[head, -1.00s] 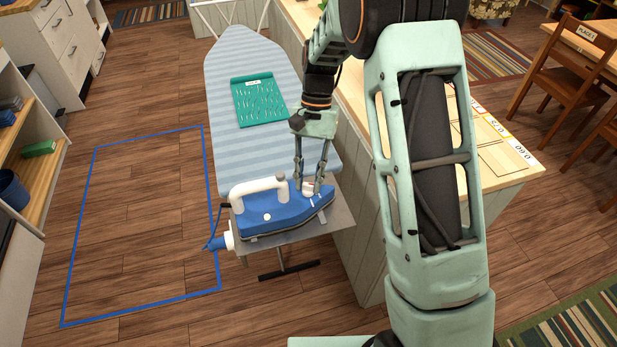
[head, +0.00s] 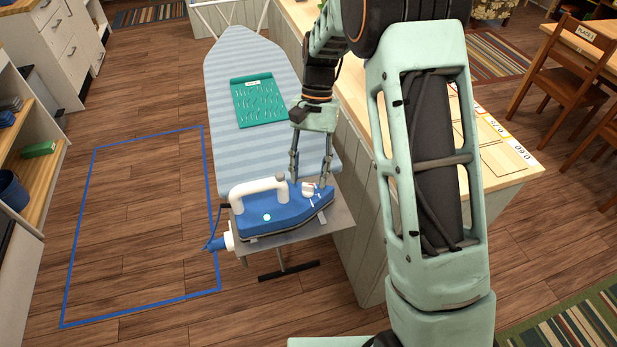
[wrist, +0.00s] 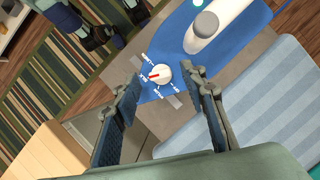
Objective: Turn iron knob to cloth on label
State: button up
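The blue iron (head: 285,218) with a white handle (head: 258,190) sits on the grey plate at the near end of the ironing board. Its round white knob (head: 308,188) also shows in the wrist view (wrist: 163,72). A red pointer mark on the knob faces left in the wrist view, toward one of several small white labels (wrist: 147,57). The label words are too small to read surely. My gripper (head: 310,182) is open above the knob; its fingertips (wrist: 160,78) stand apart on either side, with gaps to the knob.
The striped ironing board (head: 240,60) holds a green patterned cloth (head: 260,102). A wooden-topped counter (head: 505,170) stands to the right. A blue outlined rectangle (head: 82,235) marks clear floor to the left. A shelf (head: 40,165) stands at far left.

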jog(key=v, duration=1)
jog(key=shift+r, duration=0.25)
jog(key=shift+w, duration=0.1)
